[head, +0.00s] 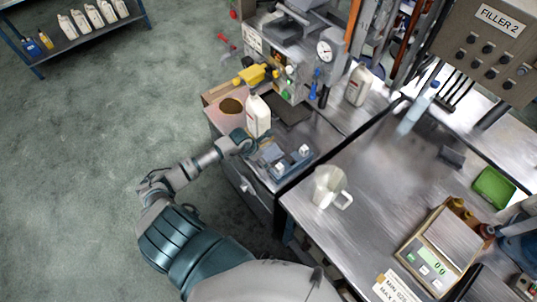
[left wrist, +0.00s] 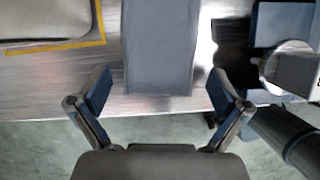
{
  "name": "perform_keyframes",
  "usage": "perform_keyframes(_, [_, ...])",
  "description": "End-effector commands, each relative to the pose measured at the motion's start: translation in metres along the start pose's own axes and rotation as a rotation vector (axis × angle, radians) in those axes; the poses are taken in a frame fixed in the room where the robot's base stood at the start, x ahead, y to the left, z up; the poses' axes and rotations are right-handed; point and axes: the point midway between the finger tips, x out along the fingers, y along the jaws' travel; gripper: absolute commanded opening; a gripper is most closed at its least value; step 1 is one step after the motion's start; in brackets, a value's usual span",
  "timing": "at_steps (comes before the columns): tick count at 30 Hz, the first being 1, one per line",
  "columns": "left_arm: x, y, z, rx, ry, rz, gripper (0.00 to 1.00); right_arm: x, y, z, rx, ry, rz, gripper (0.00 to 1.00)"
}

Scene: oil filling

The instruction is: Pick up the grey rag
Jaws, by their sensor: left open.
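The grey rag (left wrist: 160,45) is a flat folded strip on the metal bench top in the left wrist view. Its near end lies between the fingertips of my left gripper (left wrist: 163,82). The two fingers are spread apart with a gap on each side of the rag, and I see no contact. In the head view my left gripper (head: 247,143) is at the edge of the cabinet top, and the rag (head: 270,152) shows small and partly unclear beside it. My right gripper is not in view.
A white bottle (head: 258,116) stands close behind my left gripper. A blue fixture with white knobs (head: 291,164) is to the right of the rag. The floor at left is open.

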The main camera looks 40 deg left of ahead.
Motion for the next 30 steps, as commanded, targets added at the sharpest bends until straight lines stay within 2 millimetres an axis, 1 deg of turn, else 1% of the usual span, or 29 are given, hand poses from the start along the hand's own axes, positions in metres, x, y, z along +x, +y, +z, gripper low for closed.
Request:
perform_keyframes(5, [0.0, 0.002, -0.001, 0.0, -0.002, -0.002, 1.0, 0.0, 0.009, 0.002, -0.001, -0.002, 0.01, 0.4])
perform_keyframes(6, [0.001, 0.003, -0.001, 0.0, -0.002, -0.002, 0.9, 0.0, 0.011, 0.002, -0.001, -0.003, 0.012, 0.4])
perform_keyframes(8, [0.0, 0.003, -0.001, -0.001, -0.002, -0.002, 0.75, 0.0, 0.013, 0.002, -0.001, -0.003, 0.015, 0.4])
perform_keyframes(9, [0.0, 0.003, -0.001, -0.001, -0.002, -0.002, 0.65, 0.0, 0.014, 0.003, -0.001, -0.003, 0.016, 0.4])
perform_keyframes(12, [0.001, 0.003, -0.001, -0.001, -0.001, -0.002, 0.41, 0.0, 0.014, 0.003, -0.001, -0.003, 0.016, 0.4])
perform_keyframes(17, [0.001, 0.003, -0.002, -0.001, 0.0, -0.002, 0.41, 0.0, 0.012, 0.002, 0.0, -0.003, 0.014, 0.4])
perform_keyframes(23, [0.0, 0.002, -0.002, -0.001, 0.002, -0.002, 0.41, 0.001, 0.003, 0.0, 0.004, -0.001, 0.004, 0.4])
perform_keyframes(26, [-0.004, 0.002, 0.0, -0.002, 0.002, -0.002, 0.41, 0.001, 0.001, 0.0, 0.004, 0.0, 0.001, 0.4])
perform_keyframes(30, [-0.016, 0.003, 0.005, 0.001, 0.0, -0.001, 0.41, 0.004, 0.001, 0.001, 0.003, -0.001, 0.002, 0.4])
